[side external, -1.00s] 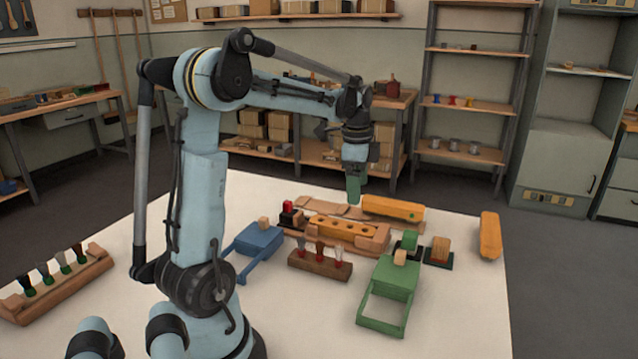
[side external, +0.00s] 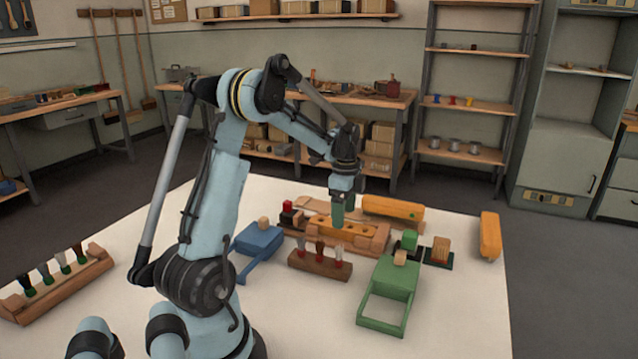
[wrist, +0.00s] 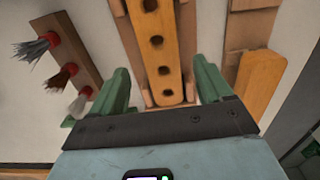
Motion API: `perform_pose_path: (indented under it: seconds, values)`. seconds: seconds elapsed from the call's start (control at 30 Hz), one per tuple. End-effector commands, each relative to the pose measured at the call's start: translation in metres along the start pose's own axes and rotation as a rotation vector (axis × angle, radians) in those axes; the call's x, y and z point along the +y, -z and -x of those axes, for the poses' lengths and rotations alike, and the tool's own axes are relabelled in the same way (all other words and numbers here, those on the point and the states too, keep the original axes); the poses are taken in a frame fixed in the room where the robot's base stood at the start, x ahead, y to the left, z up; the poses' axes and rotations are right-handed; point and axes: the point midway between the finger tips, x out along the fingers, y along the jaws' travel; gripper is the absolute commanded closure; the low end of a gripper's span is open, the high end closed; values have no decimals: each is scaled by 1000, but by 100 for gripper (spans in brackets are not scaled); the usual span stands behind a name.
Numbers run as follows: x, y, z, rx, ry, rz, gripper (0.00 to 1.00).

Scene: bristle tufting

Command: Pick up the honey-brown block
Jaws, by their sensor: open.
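The honey-brown block (side external: 358,233) has a row of holes along its top and lies in a wooden holder (side external: 378,243) near the middle of the table. My gripper (side external: 343,208) is open with green fingers and points down just over the block. In the wrist view the honey-brown block (wrist: 166,75) runs between the two spread fingers of my gripper (wrist: 160,75), with a gap on each side. From these views I cannot tell how high the fingertips are above the holder.
A rack with several tufts (side external: 318,264) stands in front of the holder. A blue tool (side external: 258,240) lies left and a green one (side external: 387,277) lies front right.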

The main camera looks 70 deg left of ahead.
Motion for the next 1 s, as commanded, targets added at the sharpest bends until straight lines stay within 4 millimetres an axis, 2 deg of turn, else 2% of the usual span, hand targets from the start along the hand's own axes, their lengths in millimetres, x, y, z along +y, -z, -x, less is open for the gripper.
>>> perform_pose_path:
  seconds: [0.1,0.3,0.57,0.67,1.0]
  values:
    - [-2,-3,-18,0,0,1,21]
    - [-2,-4,-40,-1,2,1,21]
    - [-2,-4,-44,-1,2,1,21]
    - [-2,-4,-43,-1,2,1,34]
    - [-1,-4,-43,-1,2,1,86]
